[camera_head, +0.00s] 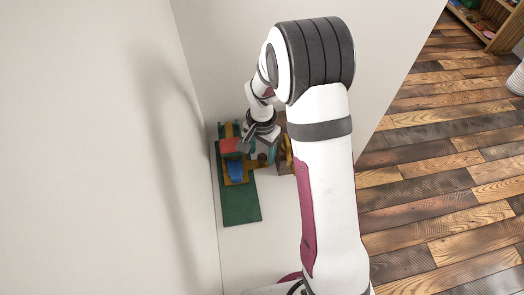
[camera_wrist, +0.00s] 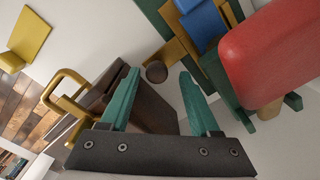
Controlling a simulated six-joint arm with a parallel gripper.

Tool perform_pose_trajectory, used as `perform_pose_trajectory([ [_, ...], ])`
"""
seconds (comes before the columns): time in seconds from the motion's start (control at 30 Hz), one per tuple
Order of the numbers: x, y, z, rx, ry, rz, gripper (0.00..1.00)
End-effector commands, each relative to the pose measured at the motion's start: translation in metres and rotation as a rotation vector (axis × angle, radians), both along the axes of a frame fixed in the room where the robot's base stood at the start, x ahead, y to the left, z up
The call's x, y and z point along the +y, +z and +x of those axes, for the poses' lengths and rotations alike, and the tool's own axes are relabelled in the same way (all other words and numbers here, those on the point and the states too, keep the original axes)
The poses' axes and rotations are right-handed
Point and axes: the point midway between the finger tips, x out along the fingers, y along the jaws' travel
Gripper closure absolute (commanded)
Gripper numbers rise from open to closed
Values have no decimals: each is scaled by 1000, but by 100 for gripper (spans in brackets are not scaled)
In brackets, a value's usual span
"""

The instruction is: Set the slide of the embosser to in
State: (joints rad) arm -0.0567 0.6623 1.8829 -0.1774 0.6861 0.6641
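The embosser has a green base (camera_head: 240,205), a yellow frame, a blue block (camera_head: 235,170) and a red block (camera_head: 229,146). In the wrist view the blue block (camera_wrist: 202,25) is at the top and the red block (camera_wrist: 275,55) is large at the right. A round dark brown knob (camera_wrist: 156,72) is at the end of a yellow bar (camera_wrist: 177,50) on the embosser; I take it for the slide's knob. My gripper (camera_wrist: 158,80) is open, its teal fingertips either side of the knob in the picture, with gaps. Contact and exact depth cannot be told.
A brown box (camera_wrist: 140,102) with a yellow handle (camera_wrist: 66,88) stands beside the embosser, behind my fingers in the wrist view. A pale wall (camera_head: 90,150) runs along the left. The pale surface in front of the green base is clear.

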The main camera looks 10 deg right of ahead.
Motion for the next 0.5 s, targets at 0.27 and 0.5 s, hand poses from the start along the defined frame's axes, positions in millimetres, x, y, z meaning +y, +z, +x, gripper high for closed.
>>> perform_pose_trajectory([
  [0.27, 0, 0, -17, 5, 0, -1, 36],
  [0.5, 0, 0, -82, 7, 0, 0, 36],
])
